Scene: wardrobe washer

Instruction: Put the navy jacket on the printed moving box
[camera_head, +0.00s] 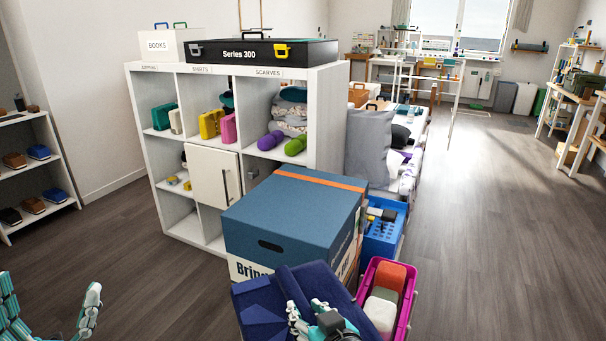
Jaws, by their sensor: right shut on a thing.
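The printed moving box (285,217) is blue, with an orange stripe on its lid, a dark hand slot and partly hidden lettering on a white band. Its lid is bare. The navy jacket (256,303) is a folded bundle at the bottom centre, in front of the box, hiding part of its lower front. I cannot tell whether they touch. My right gripper (310,312) is shut on the jacket. My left gripper (48,304) is at the lower left, partly cut off, its fingers wide apart and empty, away from box and jacket.
A white cubby shelf (137,105) stands behind the box, with a black case (262,52) and a BOOKS box (165,46) on top. A blue crate (382,238) and a magenta bin (405,310) stand right of the box. Floor is clear further right.

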